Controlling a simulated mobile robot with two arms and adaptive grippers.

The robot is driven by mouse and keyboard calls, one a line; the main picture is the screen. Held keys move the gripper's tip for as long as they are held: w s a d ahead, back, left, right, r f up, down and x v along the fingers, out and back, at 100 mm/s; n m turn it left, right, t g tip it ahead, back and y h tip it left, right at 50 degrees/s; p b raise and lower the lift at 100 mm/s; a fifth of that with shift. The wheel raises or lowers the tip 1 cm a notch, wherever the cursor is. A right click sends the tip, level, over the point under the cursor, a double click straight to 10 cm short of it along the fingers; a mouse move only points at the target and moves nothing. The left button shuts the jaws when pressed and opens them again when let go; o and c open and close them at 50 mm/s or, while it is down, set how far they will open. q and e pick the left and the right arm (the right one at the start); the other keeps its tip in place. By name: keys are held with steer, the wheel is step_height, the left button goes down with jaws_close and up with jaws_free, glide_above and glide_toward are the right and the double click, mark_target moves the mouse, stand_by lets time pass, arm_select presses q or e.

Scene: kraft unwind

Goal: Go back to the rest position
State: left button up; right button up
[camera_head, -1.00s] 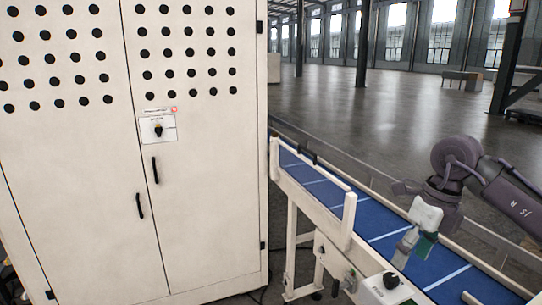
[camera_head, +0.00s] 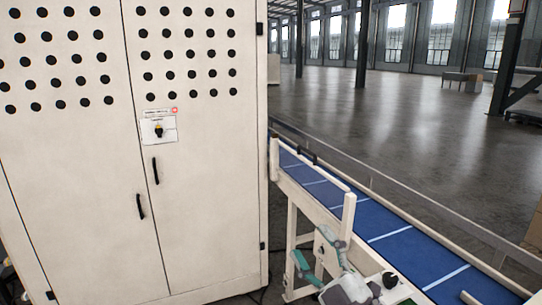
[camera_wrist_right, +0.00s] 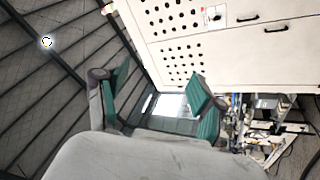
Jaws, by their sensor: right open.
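My right gripper (camera_head: 315,258) is low in the head view, in front of the near side of the conveyor frame. Its green-padded fingers are spread apart with nothing between them. In the right wrist view the open fingers (camera_wrist_right: 162,100) frame empty space, with the cream cabinet beyond them. My left gripper is not in view.
A tall cream cabinet (camera_head: 75,180) with shut doors and a black rotary switch (camera_head: 159,130) fills the left. A blue conveyor (camera_head: 395,238) with cream rails runs beside it. A control box with a black knob (camera_head: 390,280) sits on its near side. Open floor (camera_head: 400,120) lies beyond.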

steer(key=s+d+f+m+g+h, duration=0.4)
steer(key=d+f+m+h, duration=0.2)
steer(key=f, duration=0.5)
steer(key=s+d+f+m+g+h, duration=0.4)
steer(key=f+m, duration=0.3)
steer(key=f, duration=0.4)
steer(key=s+d+f+m+g, duration=0.1)
steer(key=s+f+g, duration=0.25)
steer(key=s, duration=0.35)
steer(key=s+d+f+g+h, duration=0.1)
steer(key=s+f+g, duration=0.1)
steer(key=s+f, duration=0.3)
steer(key=s+d+f+m+g, duration=0.1)
steer(key=s+f+g, duration=0.15)
steer(key=s, duration=0.55)
step_height(320, 180, down, 32)
steer(key=g+b, duration=0.1)
steer(key=b, duration=0.5)
steer(key=s+d+f+b, duration=0.1)
steer(key=s+f+b, duration=0.1)
steer(key=s+f, duration=0.6)
steer(key=s+d+f+g+b, duration=0.1)
steer(key=s+f+b, duration=0.1)
steer(key=s+f, duration=0.7)
step_height(320, 180, down, 3)
steer(key=shift+d+r+g, duration=0.1)
steer(key=shift+d+g, duration=0.2)
